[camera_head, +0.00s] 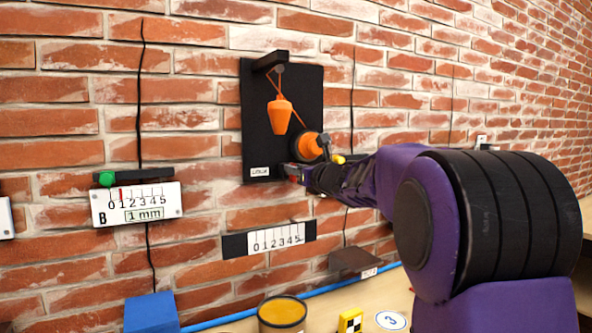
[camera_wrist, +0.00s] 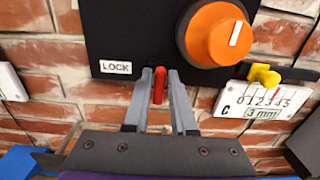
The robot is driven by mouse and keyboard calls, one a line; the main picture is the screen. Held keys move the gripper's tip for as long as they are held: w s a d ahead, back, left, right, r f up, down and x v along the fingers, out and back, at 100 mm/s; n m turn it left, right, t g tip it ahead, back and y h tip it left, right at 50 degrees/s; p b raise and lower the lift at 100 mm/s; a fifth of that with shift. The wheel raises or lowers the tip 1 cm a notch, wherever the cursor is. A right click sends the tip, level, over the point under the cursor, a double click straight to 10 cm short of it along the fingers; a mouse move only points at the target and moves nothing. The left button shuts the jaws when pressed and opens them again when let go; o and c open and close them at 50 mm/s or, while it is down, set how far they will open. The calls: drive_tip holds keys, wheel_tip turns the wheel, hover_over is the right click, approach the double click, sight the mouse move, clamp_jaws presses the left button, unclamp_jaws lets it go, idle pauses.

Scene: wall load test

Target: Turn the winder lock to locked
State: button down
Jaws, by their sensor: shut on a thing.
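A black panel (camera_head: 262,125) is mounted on the brick wall, with an orange winder drum (camera_head: 311,146) at its lower right. In the wrist view the drum (camera_wrist: 218,35) has a white mark tilted slightly right of upright. A red lever (camera_wrist: 158,88) is at the panel's lower edge, right of the white LOCK label (camera_wrist: 116,67). It points down, near vertical. My gripper (camera_wrist: 161,74) is shut on the red lever, one grey finger on each side. In the head view my gripper (camera_head: 300,176) is at the panel's lower right; it hides most of the lever.
An orange weight (camera_head: 281,116) hangs by a cord from a black bracket (camera_head: 270,60). A yellow knob (camera_wrist: 264,76) is close right of the gripper, above gauge C (camera_wrist: 255,104). Gauge B (camera_head: 137,204) is at left. A blue block (camera_head: 151,313) and an amber-topped tin (camera_head: 282,313) stand below.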

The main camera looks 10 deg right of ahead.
drive_tip(key=shift+m, duration=0.4)
drive_tip(key=shift+w+d+f+m+p, duration=0.2)
drive_tip(key=shift+m+p, duration=0.6)
drive_tip(key=shift+m, duration=2.05)
drive_tip(key=shift+s+d+f+m+p, duration=0.15)
drive_tip(key=shift+f+m+p, duration=0.45)
drive_tip(key=shift+m, duration=2.3)
drive_tip(key=shift+w+d+m+p, duration=0.2)
drive_tip(key=shift+m+p, duration=0.8)
drive_tip(key=shift+m, duration=1.85)
drive_tip(key=c, duration=0.8)
unclamp_jaws()
drive_tip(key=shift+a, duration=0.1)
drive_tip(key=shift+c, duration=0.2)
drive_tip(key=shift+r, duration=0.1)
